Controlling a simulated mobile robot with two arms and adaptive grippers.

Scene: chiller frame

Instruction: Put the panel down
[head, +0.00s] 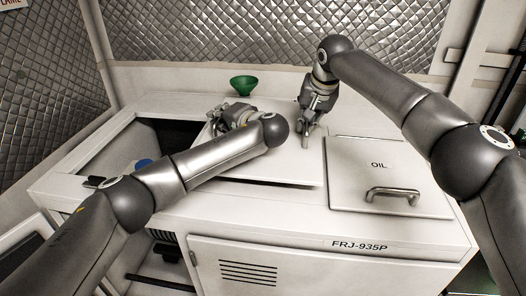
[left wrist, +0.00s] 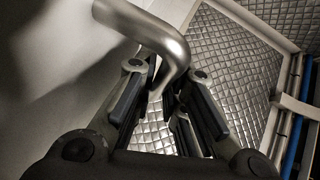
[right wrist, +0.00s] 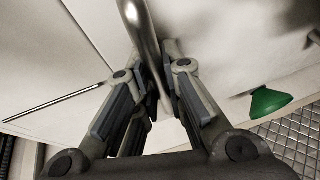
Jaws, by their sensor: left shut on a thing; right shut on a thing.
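The white panel (head: 290,172) is flat and pale, over the middle of the chiller's top, left of the OIL cover. Whether it touches the top all round I cannot tell. My left gripper (head: 222,124) is shut on the panel's metal handle; the bent bar (left wrist: 172,48) passes between its fingers in the left wrist view. My right gripper (head: 306,136) is also shut on the handle; the bar (right wrist: 144,45) runs between its fingers in the right wrist view. My left forearm hides part of the panel in the head view.
A dark opening (head: 122,155) with a blue item (head: 144,164) inside lies left of the panel. The OIL cover (head: 350,180) with its handle (head: 392,193) is at right. A green funnel (head: 243,86) stands behind, near the quilted wall (head: 230,40).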

